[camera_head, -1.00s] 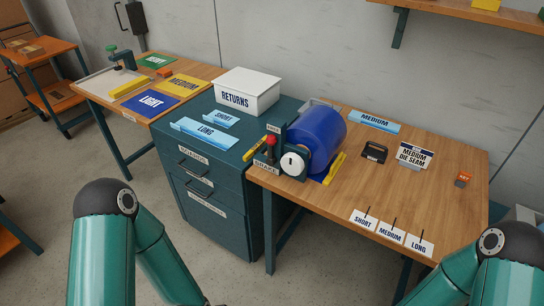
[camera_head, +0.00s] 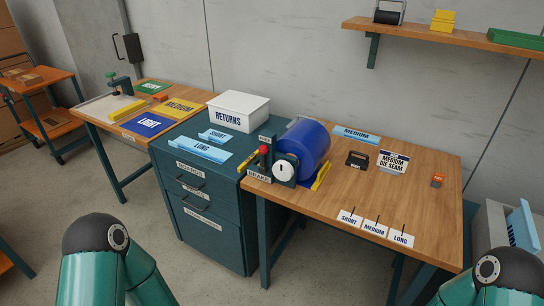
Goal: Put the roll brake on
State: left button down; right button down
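The blue roll (camera_head: 304,145) sits in its stand on the left part of the wooden bench. The roll brake (camera_head: 264,156) is a lever with a red knob on a dark bracket, left of the roll, above a label reading BRAKE (camera_head: 258,176). The lever looks upright, but its exact setting is too small to tell. A white round dial (camera_head: 284,170) is on the front of the roll stand. Both my arms show only as green links at the bottom corners. Neither gripper is in view.
A dark drawer cabinet (camera_head: 210,225) with a white RETURNS box (camera_head: 238,111) stands left of the bench. SHORT, MEDIUM and LONG cards (camera_head: 374,228) line the bench's front edge. A shelf (camera_head: 450,34) hangs above.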

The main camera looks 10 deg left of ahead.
aim_at(264, 150)
jog(key=z, duration=0.7)
jog(key=i, duration=0.55)
jog(key=u, duration=0.05)
